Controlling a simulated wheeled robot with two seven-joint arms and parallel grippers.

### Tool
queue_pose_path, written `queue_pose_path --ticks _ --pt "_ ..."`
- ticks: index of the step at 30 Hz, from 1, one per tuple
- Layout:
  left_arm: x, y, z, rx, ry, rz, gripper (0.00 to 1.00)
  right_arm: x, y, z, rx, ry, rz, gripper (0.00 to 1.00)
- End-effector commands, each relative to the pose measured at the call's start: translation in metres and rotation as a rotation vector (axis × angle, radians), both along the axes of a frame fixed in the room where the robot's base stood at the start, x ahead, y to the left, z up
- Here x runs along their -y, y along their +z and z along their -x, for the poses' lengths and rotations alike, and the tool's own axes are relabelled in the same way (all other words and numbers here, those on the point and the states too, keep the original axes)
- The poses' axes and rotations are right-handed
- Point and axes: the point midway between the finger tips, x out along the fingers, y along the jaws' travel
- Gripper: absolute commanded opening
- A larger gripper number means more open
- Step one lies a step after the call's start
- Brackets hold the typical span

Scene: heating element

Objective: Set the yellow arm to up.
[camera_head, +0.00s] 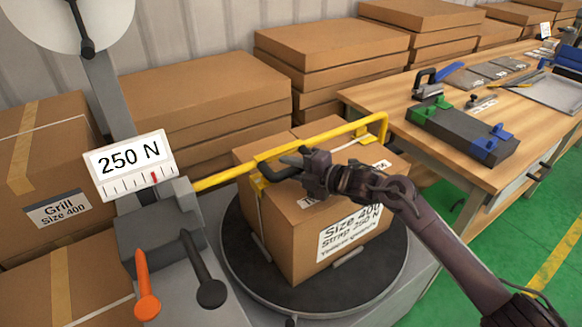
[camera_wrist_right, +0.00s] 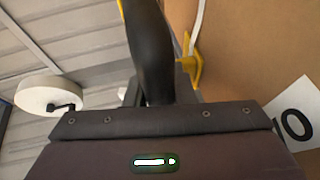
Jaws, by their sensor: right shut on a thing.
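The yellow arm (camera_head: 335,132) is a bent bar that runs from the grey machine across the top of a cardboard box (camera_head: 290,230). It lies low, close to level, not raised. My right gripper (camera_head: 300,172) is at the arm's black handle (camera_head: 270,172) above the box's near left edge, and is shut on it. The black handle (camera_wrist_right: 152,50) also rises from the gripper in the right wrist view; the fingertips are hidden there. My left gripper is in neither view.
The box stands on a round dark turntable (camera_head: 240,265). The machine has a 250 N dial (camera_head: 125,162), an orange lever (camera_head: 146,285) and a black lever (camera_head: 205,270). Stacked cartons (camera_head: 330,45) stand behind. A wooden workbench (camera_head: 470,165) with tools is at right.

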Motion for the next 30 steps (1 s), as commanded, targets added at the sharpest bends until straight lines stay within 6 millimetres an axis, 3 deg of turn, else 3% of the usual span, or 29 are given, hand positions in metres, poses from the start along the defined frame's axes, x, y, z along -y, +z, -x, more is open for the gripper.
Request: queue_pose_path --ticks 8,14,20,30 --pt "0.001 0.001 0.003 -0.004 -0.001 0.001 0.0 0.0 0.001 0.0 0.001 0.001 0.003 0.0" --pt "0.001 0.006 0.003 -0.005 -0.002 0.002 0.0 0.0 0.014 0.0 0.03 0.001 0.041 0.0" --pt "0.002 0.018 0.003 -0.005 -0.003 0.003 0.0 -0.002 0.043 0.001 0.097 0.001 0.136 0.0" --pt "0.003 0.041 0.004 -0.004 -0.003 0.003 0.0 -0.018 0.112 0.012 0.272 0.001 0.392 0.0"
